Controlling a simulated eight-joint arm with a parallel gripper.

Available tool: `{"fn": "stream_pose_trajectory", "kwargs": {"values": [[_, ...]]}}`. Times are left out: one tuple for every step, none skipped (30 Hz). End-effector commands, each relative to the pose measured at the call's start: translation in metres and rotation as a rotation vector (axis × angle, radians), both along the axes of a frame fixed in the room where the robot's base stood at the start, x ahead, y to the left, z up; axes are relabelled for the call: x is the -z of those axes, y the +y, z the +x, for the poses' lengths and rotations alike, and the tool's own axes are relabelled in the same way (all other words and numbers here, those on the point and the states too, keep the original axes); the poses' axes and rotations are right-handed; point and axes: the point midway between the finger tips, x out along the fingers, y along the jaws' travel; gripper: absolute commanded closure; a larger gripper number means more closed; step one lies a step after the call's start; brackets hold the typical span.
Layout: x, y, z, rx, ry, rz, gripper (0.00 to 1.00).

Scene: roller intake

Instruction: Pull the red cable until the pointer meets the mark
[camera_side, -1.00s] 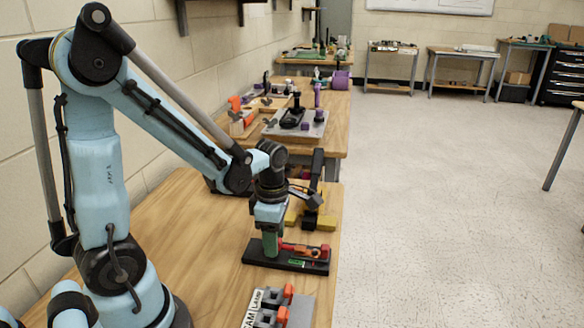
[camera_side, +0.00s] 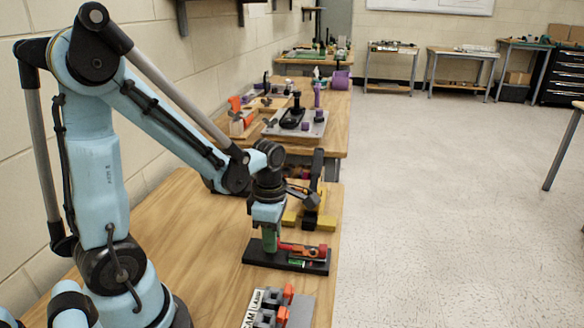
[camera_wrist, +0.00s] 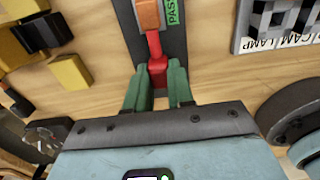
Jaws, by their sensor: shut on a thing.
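The red cable (camera_wrist: 154,46) runs from an orange block (camera_wrist: 148,14) down to a wider red end piece (camera_wrist: 158,72) in the wrist view. My gripper (camera_wrist: 158,78) has green fingers, shut around that red end. In the side view my gripper (camera_side: 270,242) is low over the left end of a black base (camera_side: 282,262), with red and orange parts (camera_side: 302,248) to its right. A green label (camera_wrist: 172,10) reading "PAS", cut off by the frame edge, lies beside the orange block. I cannot make out the pointer or the mark.
A grey fixture (camera_side: 270,316) with orange pieces and a "CAM LAMP" label stands nearer the camera. Yellow and black parts (camera_side: 310,215) stand behind the base. The bench's right edge is close to the base. Bare wood (camera_side: 205,230) lies to the left.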

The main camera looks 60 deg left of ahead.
Motion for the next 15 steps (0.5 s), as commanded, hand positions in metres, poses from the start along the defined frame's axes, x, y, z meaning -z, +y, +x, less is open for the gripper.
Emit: {"fn": "stream_pose_trajectory", "kwargs": {"values": [[0.0,0.0006,-0.0006,-0.001,0.001,0.001,1.0],[0.0,0.0006,-0.0006,-0.001,0.001,0.001,1.0],[0.0,0.0005,-0.0005,-0.001,0.001,0.001,1.0],[0.0,0.0005,-0.0005,-0.001,0.001,0.001,1.0],[0.0,0.0005,-0.0005,-0.001,0.001,0.001,1.0],[0.0,0.0005,-0.0005,-0.001,0.001,0.001,1.0],[0.0001,0.0006,-0.0006,-0.001,0.001,0.001,1.0],[0.0001,0.0006,-0.0006,-0.001,0.001,0.001,1.0],[0.0001,0.0008,-0.0008,-0.001,0.001,0.001,1.0],[0.0,0.0009,-0.0009,-0.001,0.001,0.001,1.0],[0.0001,0.0011,-0.0011,-0.001,0.001,0.001,1.0],[0.0001,0.0016,-0.0016,-0.002,0.001,0.001,1.0],[0.0001,0.0018,-0.0018,-0.002,0.001,0.001,1.0],[0.0001,0.0022,-0.0022,-0.002,0.001,0.001,1.0],[0.0001,0.0027,-0.0027,-0.002,0.001,0.001,1.0]]}}
